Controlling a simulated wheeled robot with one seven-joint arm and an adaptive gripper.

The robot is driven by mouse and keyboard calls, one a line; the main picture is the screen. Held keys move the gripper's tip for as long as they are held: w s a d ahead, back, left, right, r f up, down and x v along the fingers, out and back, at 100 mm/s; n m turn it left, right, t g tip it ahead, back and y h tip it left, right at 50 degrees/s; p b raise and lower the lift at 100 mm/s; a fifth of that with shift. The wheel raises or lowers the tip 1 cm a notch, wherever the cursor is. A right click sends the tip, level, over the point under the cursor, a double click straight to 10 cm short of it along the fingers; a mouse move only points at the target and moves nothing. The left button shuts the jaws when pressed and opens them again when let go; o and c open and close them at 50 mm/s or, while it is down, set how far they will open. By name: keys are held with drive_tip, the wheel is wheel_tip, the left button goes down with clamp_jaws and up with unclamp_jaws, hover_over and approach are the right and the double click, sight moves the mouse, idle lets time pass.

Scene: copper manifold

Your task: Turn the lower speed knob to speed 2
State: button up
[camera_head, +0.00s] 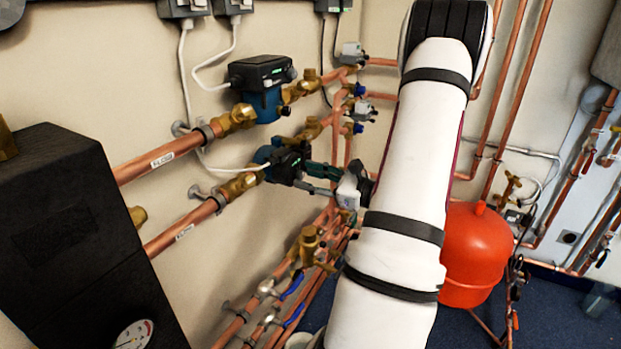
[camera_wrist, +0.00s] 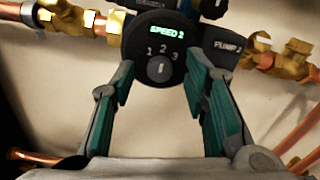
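The lower pump (camera_head: 284,160) is a dark unit on the lower copper pipe, partly hidden by my gripper in the head view. In the wrist view its round black face (camera_wrist: 146,40) has a green lit display reading "SPEED 2" and the numerals 1, 2, 3. The small grey lower speed knob (camera_wrist: 161,68) sits below the numerals, its light mark upright, pointing toward the 2. My gripper (camera_wrist: 160,72) is open, its green-padded fingers on either side of the knob with visible gaps. It also shows in the head view (camera_head: 312,178), reaching in from the right.
The upper pump (camera_head: 262,88) with a green display sits above on the upper copper pipe (camera_head: 160,158). A label (camera_wrist: 228,48) apparently reading "PUMP 2" is right of the face. Brass fittings (camera_head: 308,243), a red tank (camera_head: 472,255) and a black box (camera_head: 75,230) stand around.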

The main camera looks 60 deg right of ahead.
drive_tip(key=shift+s, duration=0.1)
drive_tip(key=s, duration=1.1)
drive_tip(key=shift+s+d, duration=0.4)
drive_tip(key=shift+d, duration=0.05)
